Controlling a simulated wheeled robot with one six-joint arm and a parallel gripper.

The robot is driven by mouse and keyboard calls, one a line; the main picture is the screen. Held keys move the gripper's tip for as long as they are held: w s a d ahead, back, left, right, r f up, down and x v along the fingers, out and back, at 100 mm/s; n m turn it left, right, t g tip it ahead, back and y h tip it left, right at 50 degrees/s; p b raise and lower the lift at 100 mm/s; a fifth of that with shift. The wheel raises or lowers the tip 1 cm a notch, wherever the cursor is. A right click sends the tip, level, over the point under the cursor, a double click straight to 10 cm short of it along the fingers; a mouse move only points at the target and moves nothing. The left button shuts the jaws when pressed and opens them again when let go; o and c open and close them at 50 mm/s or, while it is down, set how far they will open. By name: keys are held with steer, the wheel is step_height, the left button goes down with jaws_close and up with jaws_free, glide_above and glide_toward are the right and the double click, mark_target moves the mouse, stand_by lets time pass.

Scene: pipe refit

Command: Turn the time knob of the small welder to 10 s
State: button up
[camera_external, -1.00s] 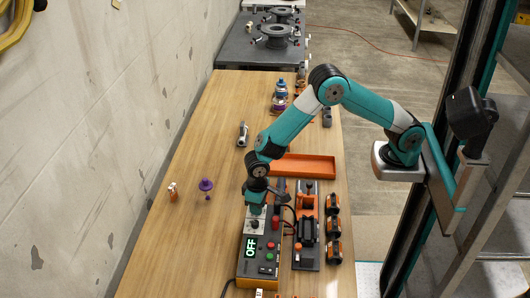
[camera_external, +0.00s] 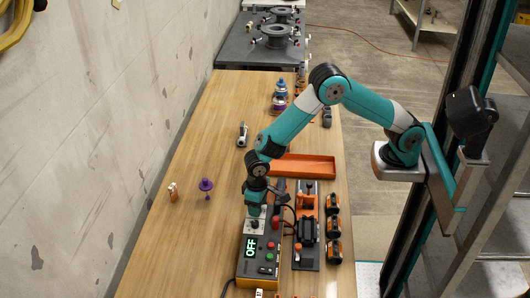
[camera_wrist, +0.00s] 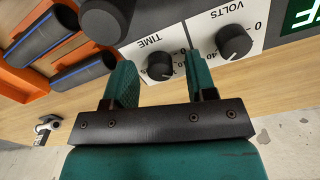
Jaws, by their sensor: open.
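The small welder (camera_external: 258,266) stands on the wooden table, its green display reading OFF. In the wrist view, its black time knob (camera_wrist: 160,66) sits on a white panel labelled TIME, and the volts knob (camera_wrist: 234,42) is to its right. My gripper (camera_wrist: 160,72) is open, its teal fingers on either side of the time knob, with a visible gap to it on the left. I cannot tell whether the right finger touches it. In the external view my gripper (camera_external: 254,211) is low over the welder's far end. The knob's pointer reading is too small to make out.
Dark pipes with blue stripes (camera_wrist: 83,72) lie in an orange holder left of the fingers. In the external view, an orange tray (camera_external: 305,166) lies beyond the welder, and a black-and-orange clamp device (camera_external: 307,230) stands to its right. The table's left side is mostly clear.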

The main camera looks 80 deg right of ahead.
step_height(320, 180, up, 17)
steer(key=b, duration=0.1)
steer(key=shift+r, duration=0.1)
stand_by(0.3)
steer(key=s+r+n+y, duration=0.1)
steer(key=s+n, duration=0.2)
steer(key=s, duration=0.6)
steer(key=s+r+n+y, duration=0.1)
steer(key=s+r+n, duration=0.1)
steer(key=s, duration=0.8)
steer(key=s+d+r+n+y, duration=0.1)
steer(key=s+n, duration=0.4)
steer(key=s, duration=0.5)
steer(key=shift+s+r+y, duration=0.25)
steer(key=shift+r+y, duration=0.35)
steer(key=shift+r, duration=0.15)
steer(key=shift+d, duration=0.1)
